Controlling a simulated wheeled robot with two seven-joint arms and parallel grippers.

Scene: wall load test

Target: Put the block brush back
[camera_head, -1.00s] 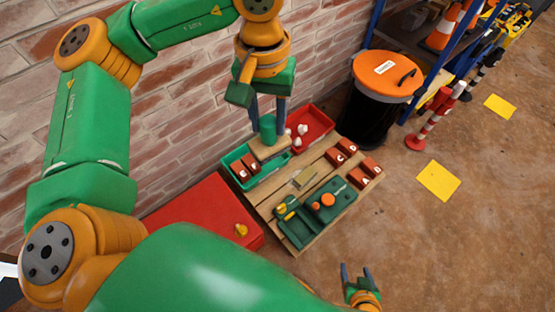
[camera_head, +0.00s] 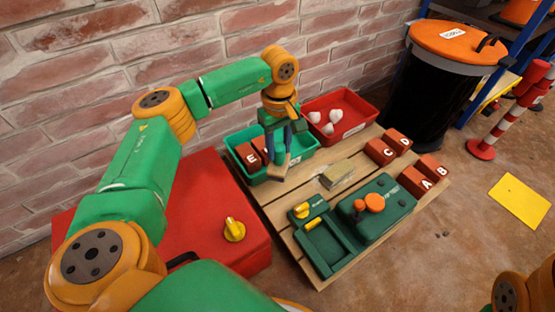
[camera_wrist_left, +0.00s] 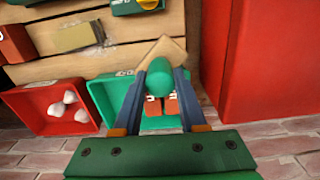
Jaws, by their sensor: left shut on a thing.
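The block brush shows in the head view as a tan wooden block (camera_head: 278,169) below my left gripper (camera_head: 280,140). My left gripper is shut on it. In the left wrist view my left gripper (camera_wrist_left: 157,85) has its two fingers on either side of the brush's round green handle (camera_wrist_left: 159,77), with the tan block (camera_wrist_left: 164,48) tilted beyond it. The brush is over the front side of the green tray (camera_head: 306,158), which holds red blocks (camera_head: 247,155), one marked E. I cannot tell whether the brush touches the tray. My right gripper is out of view.
The wooden pallet (camera_head: 280,213) also carries a red bin (camera_head: 352,121) with white lumps, a tan bar (camera_head: 337,173), a green device (camera_head: 384,217), a green holder with a recess (camera_head: 318,246), and red lettered blocks (camera_head: 417,180). A red case (camera_head: 190,215) stands left; a black drum (camera_head: 428,90) stands behind.

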